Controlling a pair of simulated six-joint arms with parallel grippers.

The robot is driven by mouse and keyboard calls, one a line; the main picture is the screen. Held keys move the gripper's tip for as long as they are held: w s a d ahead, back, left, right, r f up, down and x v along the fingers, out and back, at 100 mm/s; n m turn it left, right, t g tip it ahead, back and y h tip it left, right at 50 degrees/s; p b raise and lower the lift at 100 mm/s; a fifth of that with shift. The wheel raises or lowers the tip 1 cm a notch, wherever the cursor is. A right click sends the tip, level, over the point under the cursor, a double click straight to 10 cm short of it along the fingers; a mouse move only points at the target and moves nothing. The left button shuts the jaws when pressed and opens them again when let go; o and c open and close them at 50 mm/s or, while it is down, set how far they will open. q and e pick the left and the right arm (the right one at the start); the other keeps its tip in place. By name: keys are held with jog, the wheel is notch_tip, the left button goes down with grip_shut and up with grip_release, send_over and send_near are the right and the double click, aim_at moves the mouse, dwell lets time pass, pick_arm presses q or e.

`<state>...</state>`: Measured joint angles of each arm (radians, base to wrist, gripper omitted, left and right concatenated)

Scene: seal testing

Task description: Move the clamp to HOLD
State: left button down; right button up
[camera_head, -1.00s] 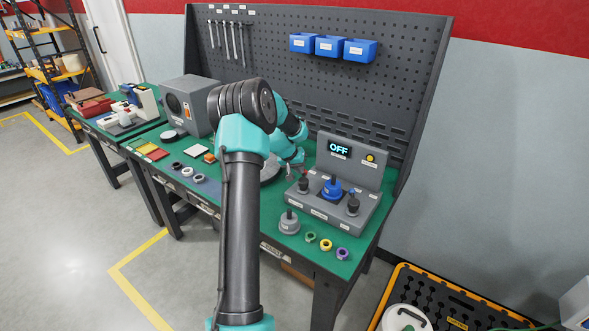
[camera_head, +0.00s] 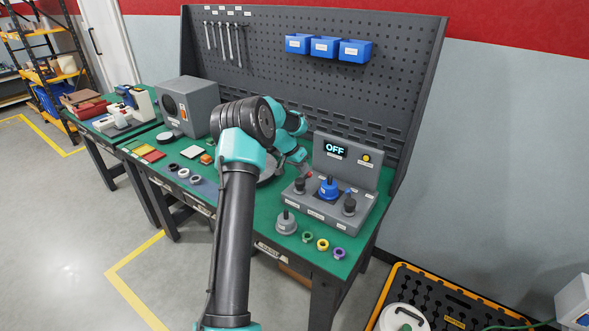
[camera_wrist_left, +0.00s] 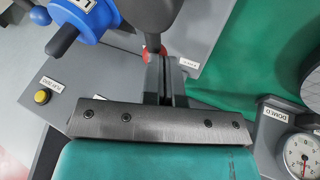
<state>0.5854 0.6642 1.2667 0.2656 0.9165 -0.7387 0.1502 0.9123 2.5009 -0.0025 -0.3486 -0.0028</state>
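The grey test unit (camera_head: 330,211) on the green bench has a display reading OFF, a blue fitting (camera_head: 328,188) in its middle and black knobs at both sides. I take the left black knob (camera_head: 300,186) with its red part to be the clamp; its label is too small to read. My left gripper (camera_head: 307,175) points down at it from behind. In the left wrist view the two fingers (camera_wrist_left: 166,75) are close together, their tips at the red part (camera_wrist_left: 153,52) below the dark knob (camera_wrist_left: 150,14). I see no clear grip on it. My right gripper is out of view.
A grey domed piece (camera_head: 286,222) and green, yellow and purple rings (camera_head: 322,244) lie before the unit. A dial gauge (camera_wrist_left: 300,155) is at the lower right in the wrist view. A pegboard (camera_head: 300,80) stands behind the bench.

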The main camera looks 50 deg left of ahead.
pick_arm(q)
jog(key=m, duration=0.1)
jog(key=d+m+g+h, duration=0.1)
jog(key=m, duration=0.1)
jog(key=shift+w+d+m, duration=0.3)
jog(key=shift+w, duration=0.1)
jog(key=shift+d+g, duration=0.3)
jog(key=shift+d, duration=0.15)
jog(key=shift+w, duration=0.1)
jog(key=shift+w+a+r, duration=0.15)
jog(key=shift+a+r, duration=0.1)
jog(key=shift+a, duration=0.35)
jog(key=shift+w+a+r, duration=0.2)
jog(key=shift+a+r, duration=0.15)
jog(key=shift+a, duration=0.3)
jog(key=shift+w+a+r, duration=0.15)
jog(key=shift+a+r, duration=0.15)
jog(key=shift+a, duration=0.3)
jog(key=v, duration=1)
jog(key=shift+w+a, duration=0.1)
